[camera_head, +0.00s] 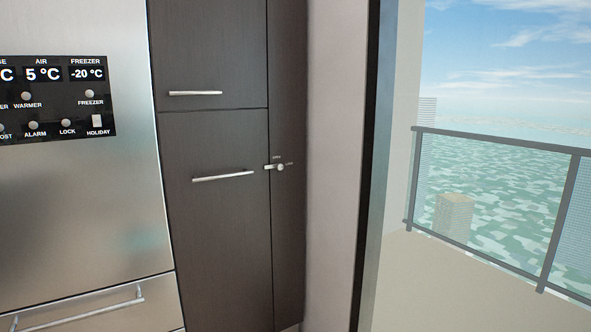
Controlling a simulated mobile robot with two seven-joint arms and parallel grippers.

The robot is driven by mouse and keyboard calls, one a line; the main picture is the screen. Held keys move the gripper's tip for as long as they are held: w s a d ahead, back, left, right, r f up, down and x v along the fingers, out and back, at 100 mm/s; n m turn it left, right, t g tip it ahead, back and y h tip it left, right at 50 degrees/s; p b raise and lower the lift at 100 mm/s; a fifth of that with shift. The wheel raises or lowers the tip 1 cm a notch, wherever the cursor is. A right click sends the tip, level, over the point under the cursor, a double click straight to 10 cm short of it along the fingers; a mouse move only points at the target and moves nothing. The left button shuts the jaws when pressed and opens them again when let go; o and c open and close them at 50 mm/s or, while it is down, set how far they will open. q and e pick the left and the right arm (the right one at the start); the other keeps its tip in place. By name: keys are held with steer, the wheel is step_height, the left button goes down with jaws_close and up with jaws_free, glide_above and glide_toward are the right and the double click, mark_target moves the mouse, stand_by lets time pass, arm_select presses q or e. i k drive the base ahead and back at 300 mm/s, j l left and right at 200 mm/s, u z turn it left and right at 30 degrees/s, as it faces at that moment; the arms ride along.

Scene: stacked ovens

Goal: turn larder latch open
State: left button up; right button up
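The larder is a tall dark wood cabinet with an upper door (208,50) and a lower door (218,230). The larder latch (276,167) is a small silver knob with a short bar, on the narrow dark strip right of the lower door. Its bar lies about horizontal and reaches left to the door's edge. Small labels sit above and right of it, too small to read. Both doors look shut. Neither of my grippers is in view.
The upper door has a horizontal handle (195,93), the lower door another (223,176). A steel fridge (80,210) with a black control panel (55,98) and a drawer handle (85,310) stands left. A pale wall (335,140), a dark frame (372,170) and a balcony railing (500,143) lie right.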

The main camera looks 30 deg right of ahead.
mark_target(279, 167)
steer(key=i+l+z, duration=0.25)
steer(key=z, duration=0.25)
steer(key=i+l+z, duration=0.2)
steer(key=i+z, duration=0.45)
steer(key=z, duration=0.3)
